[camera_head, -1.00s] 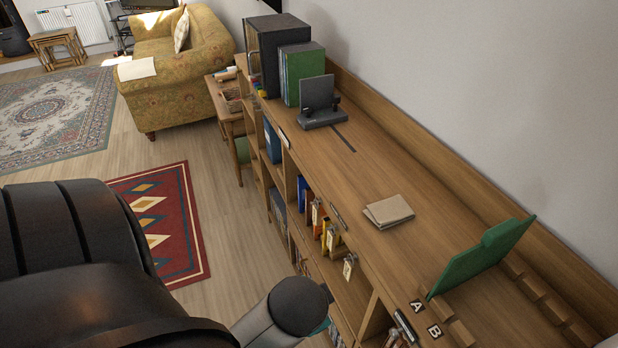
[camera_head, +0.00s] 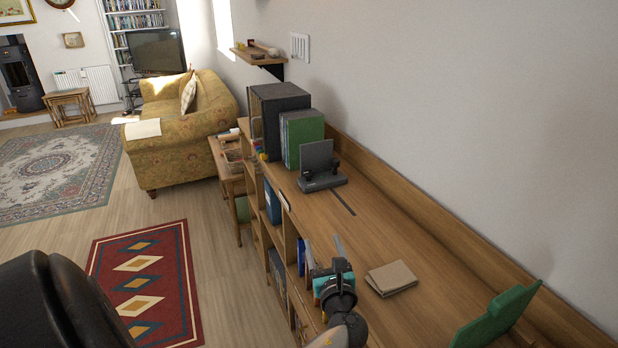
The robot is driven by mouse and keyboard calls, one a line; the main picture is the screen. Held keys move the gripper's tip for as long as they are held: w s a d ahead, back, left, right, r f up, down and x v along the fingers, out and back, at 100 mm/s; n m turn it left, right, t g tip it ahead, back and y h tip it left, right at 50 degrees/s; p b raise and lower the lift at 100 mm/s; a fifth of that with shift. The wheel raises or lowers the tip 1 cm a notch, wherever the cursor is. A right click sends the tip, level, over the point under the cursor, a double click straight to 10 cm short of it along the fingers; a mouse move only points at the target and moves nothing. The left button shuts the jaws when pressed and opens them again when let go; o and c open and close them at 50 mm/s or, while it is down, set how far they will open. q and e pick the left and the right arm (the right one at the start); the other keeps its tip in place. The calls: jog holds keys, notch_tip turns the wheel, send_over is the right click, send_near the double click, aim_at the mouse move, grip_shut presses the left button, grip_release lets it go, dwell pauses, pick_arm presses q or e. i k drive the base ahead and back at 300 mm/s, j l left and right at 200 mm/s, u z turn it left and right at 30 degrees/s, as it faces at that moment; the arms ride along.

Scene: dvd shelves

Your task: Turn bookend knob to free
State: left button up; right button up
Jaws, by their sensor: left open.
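The bookend (camera_head: 318,158) is a dark grey upright plate on a flat base, standing on the wooden shelf top against green binders. A small dark knob (camera_head: 336,163) shows at the right of the plate; its setting is too small to read. A dark slot runs along the top in front of the base. My left gripper (camera_head: 325,252) is open at the front edge of the shelf top, nearer to me than the bookend and well apart from it. Nothing shows between its fingers. My right gripper is not in view.
Green binders (camera_head: 303,136) and a dark box file (camera_head: 276,118) stand behind the bookend. A tan booklet (camera_head: 391,278) lies right of my left gripper. A green folder (camera_head: 495,318) stands at the lower right. The middle of the shelf top is clear.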

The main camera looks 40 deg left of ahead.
aim_at(308, 174)
jog(key=i+j, duration=0.15)
jog(key=j, duration=0.2)
jog(key=i+j, duration=0.1)
jog(key=j, duration=0.2)
jog(key=i+j, duration=0.15)
jog(key=j, duration=0.2)
jog(key=i+j, duration=0.15)
jog(key=j, duration=0.2)
jog(key=i+j, duration=0.1)
jog(key=j, duration=0.2)
